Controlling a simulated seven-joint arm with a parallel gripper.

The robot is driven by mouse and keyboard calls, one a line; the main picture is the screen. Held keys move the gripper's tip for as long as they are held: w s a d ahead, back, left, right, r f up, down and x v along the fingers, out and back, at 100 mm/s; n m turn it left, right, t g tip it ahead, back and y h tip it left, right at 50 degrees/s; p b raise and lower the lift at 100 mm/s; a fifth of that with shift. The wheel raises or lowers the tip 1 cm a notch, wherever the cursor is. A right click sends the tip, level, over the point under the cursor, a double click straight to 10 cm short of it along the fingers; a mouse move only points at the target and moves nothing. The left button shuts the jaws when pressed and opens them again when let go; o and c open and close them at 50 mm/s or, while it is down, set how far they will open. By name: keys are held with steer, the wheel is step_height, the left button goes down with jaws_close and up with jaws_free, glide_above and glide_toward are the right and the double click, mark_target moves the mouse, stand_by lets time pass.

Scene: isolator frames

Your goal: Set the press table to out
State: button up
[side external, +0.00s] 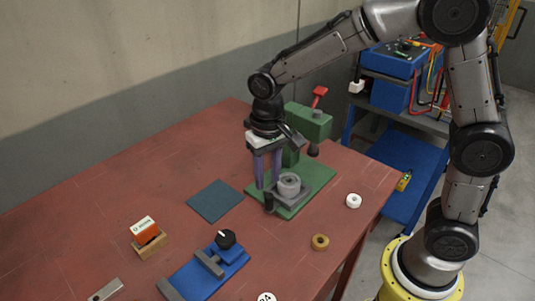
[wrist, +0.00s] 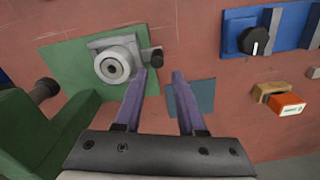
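The green press (side external: 308,122) stands on a green base plate (side external: 318,178) near the far right of the red table. Its grey press table (side external: 294,204) lies on that plate and carries a grey ring-shaped part (side external: 289,186). In the wrist view the press table (wrist: 97,44) and the ring (wrist: 113,66) are left of my fingers. A dark knob (wrist: 157,56) sticks out from the press table; it also shows in the side view (side external: 268,203). My gripper (wrist: 159,72) has two purple fingers, apart and empty. In the side view my gripper (side external: 267,185) is over the knob's side of the press table.
A blue-grey mat (side external: 215,201) lies beside the base plate. The press head stands close to my arm.

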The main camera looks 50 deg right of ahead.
step_height(320, 180, up, 7)
steer(key=shift+f, duration=0.15)
stand_by(0.4)
steer(key=s+d+r+t, duration=0.4)
steer(key=s+d+r, duration=0.2)
steer(key=s+r, duration=0.3)
steer(key=s+d+f+n+t, duration=0.1)
steer(key=s+d+f+n, duration=0.1)
steer(key=s+f, duration=0.4)
steer(key=shift+s+d+n+t, duration=0.25)
steer(key=shift+s+n, duration=0.25)
steer(key=shift+s, duration=1.85)
